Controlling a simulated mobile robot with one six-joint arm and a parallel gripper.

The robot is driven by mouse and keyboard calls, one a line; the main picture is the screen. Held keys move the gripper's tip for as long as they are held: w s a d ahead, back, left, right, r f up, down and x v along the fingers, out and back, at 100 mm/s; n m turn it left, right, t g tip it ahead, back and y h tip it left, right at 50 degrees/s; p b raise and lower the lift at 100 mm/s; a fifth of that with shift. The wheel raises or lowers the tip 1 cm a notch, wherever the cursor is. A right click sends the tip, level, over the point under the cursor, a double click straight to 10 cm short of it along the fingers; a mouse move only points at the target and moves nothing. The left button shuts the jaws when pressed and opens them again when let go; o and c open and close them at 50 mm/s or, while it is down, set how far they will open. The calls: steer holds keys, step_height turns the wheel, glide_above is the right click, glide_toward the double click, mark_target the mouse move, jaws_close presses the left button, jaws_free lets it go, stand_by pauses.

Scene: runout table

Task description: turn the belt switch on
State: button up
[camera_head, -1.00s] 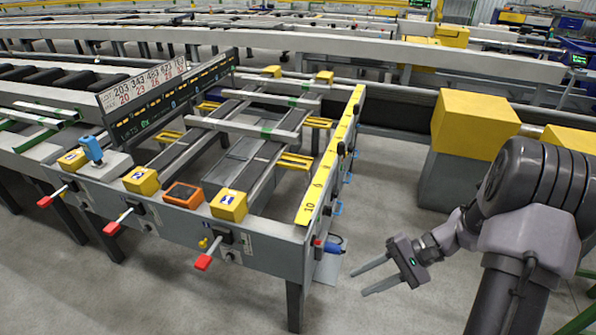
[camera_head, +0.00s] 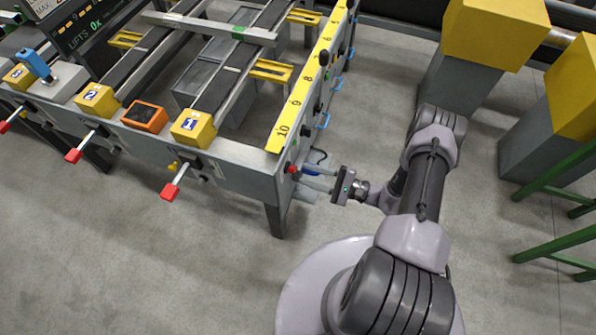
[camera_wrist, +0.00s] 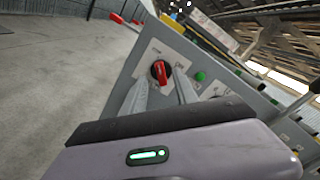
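The belt switch (camera_wrist: 160,72) is a red knob on a round black base, set in the grey end panel (camera_wrist: 135,62) of the runout table. Its red handle stands roughly upright in the wrist view; the small labels around it are too blurred to read. In the head view the red knob (camera_head: 292,169) shows at the table's near right corner. My gripper (camera_head: 301,178) is open and level in front of that panel, its fingers pointing left at it. In the wrist view the fingers (camera_wrist: 160,84) are spread, one on each side below the knob; I cannot tell if they touch it.
A green button (camera_wrist: 200,76) sits right of the switch. A yellow numbered rail (camera_head: 297,92) runs along the table's top edge. Red-tipped levers (camera_head: 170,191) stick out of the front. Yellow-topped grey blocks (camera_head: 494,30) and green frames stand at the right. The floor between is clear.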

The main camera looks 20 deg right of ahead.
mark_target(295, 171)
steer(key=x, duration=0.4)
steer(key=shift+c, duration=0.2)
jaws_close()
